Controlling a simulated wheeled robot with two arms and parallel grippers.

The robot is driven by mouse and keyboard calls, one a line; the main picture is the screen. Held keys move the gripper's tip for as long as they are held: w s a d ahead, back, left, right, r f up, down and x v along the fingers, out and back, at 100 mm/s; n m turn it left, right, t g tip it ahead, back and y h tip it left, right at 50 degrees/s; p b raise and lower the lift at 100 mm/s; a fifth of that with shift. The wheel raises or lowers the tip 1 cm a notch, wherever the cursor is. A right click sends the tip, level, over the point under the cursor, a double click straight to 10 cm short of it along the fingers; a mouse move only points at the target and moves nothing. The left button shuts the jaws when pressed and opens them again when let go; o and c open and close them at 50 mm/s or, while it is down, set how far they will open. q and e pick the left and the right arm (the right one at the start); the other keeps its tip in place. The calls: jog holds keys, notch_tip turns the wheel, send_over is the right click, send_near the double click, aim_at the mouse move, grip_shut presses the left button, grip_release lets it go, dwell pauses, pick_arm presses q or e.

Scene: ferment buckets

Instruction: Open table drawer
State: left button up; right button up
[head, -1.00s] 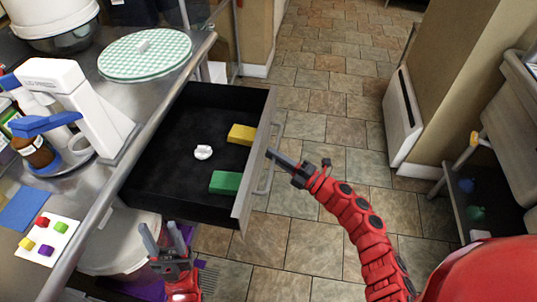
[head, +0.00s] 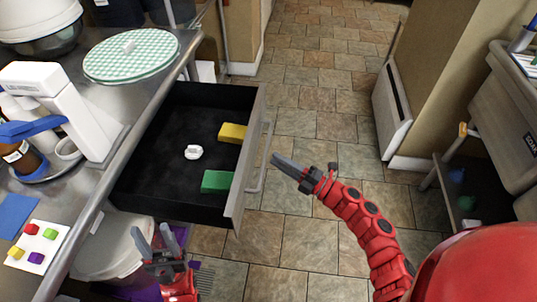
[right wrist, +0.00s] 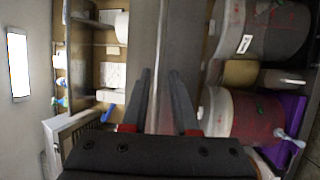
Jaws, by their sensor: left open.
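The table drawer (head: 150,203) is pulled well out from under the metal table, and its dark inside shows. Its front panel carries a metal bar handle (head: 262,160). My right gripper (head: 275,158) is just right of the handle, with its fingertips close to it and apparently apart from it. In the right wrist view, my right gripper's fingers (right wrist: 160,72) are spread with nothing held between them. My left gripper (head: 154,231) is open and empty, below the drawer's near side and beside a white bucket.
A yellow block (head: 233,133), a green block (head: 217,181) and a small white item (head: 193,152) lie in the drawer. The metal table (head: 103,177) holds a white device and a checkered round lid (head: 130,62). Tiled floor right of the drawer is clear.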

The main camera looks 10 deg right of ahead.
jog(key=v, duration=1.2)
jog(key=shift+s+d+b, duration=0.15)
jog(key=shift+b, duration=0.15)
jog(key=shift+f, duration=0.1)
